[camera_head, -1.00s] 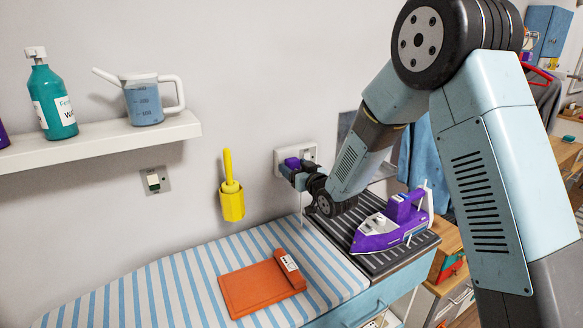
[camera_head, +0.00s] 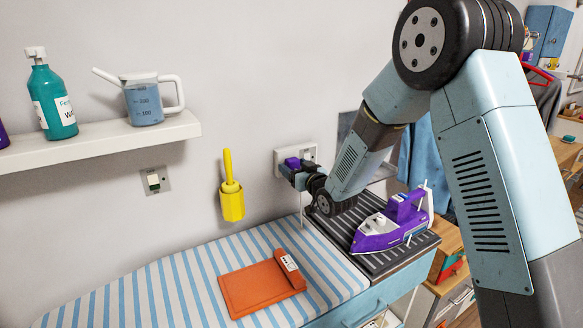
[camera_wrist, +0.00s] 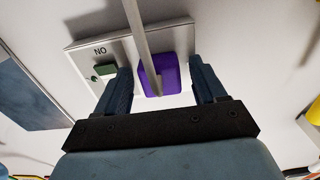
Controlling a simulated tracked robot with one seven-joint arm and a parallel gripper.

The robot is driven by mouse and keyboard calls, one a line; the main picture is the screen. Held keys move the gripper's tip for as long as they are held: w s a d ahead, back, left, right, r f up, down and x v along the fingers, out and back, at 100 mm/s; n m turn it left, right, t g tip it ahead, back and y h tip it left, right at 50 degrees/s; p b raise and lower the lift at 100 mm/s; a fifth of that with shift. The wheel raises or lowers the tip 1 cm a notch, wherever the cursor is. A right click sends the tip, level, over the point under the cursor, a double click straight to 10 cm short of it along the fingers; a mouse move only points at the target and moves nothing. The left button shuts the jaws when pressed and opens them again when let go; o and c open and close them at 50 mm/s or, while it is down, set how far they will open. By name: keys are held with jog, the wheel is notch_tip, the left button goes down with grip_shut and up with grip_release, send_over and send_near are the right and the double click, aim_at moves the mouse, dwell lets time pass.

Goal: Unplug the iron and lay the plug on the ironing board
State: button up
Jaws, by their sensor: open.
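The purple plug (camera_wrist: 158,76) sits in the white wall socket (camera_wrist: 85,62), with its pale cord running from it across the wrist view. In the head view the plug (camera_head: 292,163) shows at the socket (camera_head: 311,154). My gripper (camera_wrist: 162,88) is open, with one finger on each side of the plug and gaps between. The purple and white iron (camera_head: 390,222) stands on a dark ribbed rest at the right end of the board. The blue-and-white striped ironing board (camera_head: 150,287) lies below the socket.
An orange clipboard-like thing (camera_head: 257,289) lies on the board. A yellow holder with a brush (camera_head: 231,200) hangs on the wall left of the socket. A shelf (camera_head: 100,143) carries a teal bottle (camera_head: 53,102) and a jug (camera_head: 146,103). The board's left part is bare.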

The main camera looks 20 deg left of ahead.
dwell(0.3)
grip_shut()
jog(key=shift+v, duration=2.95)
